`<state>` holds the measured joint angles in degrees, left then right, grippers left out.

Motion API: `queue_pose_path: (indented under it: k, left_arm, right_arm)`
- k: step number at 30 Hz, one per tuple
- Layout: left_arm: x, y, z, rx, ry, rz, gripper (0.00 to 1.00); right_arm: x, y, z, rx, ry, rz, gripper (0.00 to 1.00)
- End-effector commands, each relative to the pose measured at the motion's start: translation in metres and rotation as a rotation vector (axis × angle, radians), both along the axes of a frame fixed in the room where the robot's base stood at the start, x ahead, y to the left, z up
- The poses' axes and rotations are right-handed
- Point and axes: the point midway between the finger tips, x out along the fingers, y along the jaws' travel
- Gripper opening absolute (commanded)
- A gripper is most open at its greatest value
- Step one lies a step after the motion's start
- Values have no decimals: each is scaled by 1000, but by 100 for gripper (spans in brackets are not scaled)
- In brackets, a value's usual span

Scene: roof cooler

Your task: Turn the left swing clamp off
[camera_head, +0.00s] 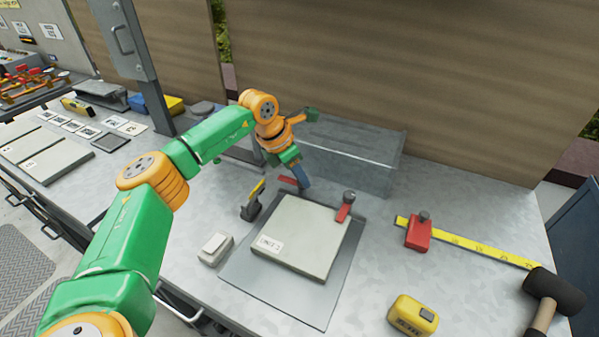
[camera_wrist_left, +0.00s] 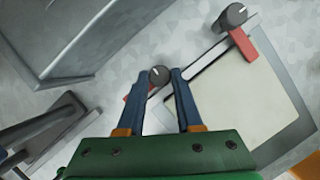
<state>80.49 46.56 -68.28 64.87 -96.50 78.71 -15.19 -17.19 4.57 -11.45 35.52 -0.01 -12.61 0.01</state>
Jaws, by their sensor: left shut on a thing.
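The pale panel (camera_head: 300,235) with a label lies on a grey base plate (camera_head: 235,283). The left swing clamp is at the plate's far left corner. Its red arm (camera_head: 286,180) points left, away from the panel. Its dark round knob (camera_wrist_left: 159,75) shows between my left fingers in the wrist view. My left gripper (camera_head: 303,185) (camera_wrist_left: 160,76) is shut on this clamp and hides much of it in the head view. The right swing clamp (camera_head: 344,212) has a grey knob, and its red arm reaches over the panel's edge. My right gripper is not in view.
A grey metal box (camera_head: 360,165) stands just behind the clamps. A white block (camera_head: 215,248) and a black-and-yellow tool (camera_head: 252,203) lie left of the plate. A red block (camera_head: 418,235), yellow strip (camera_head: 480,246), yellow case (camera_head: 412,316) and mallet (camera_head: 553,292) lie right.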

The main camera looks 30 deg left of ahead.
Motion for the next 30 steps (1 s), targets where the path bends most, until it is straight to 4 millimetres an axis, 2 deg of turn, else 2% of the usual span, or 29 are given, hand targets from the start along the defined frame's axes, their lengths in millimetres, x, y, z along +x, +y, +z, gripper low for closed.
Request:
queue_pose_path:
  k: [13, 14, 15, 17, 26, 30]
  left_arm:
    - [0, 0, 1, 0, -2, -10, 0]
    - [0, 0, 1, 0, -2, -10, 40]
    - [0, 0, 0, 0, -2, -9, 50]
    - [0, 0, 0, 0, -1, -9, 64]
    - [0, 0, 2, -1, -2, -9, 64]
    - [-8, 6, 25, 0, -7, -8, 64]
  right_arm:
    - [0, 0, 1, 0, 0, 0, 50]
    - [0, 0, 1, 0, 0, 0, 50]
    - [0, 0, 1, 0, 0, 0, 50]
    - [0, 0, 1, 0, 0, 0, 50]
    - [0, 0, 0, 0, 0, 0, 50]
    - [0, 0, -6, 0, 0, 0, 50]
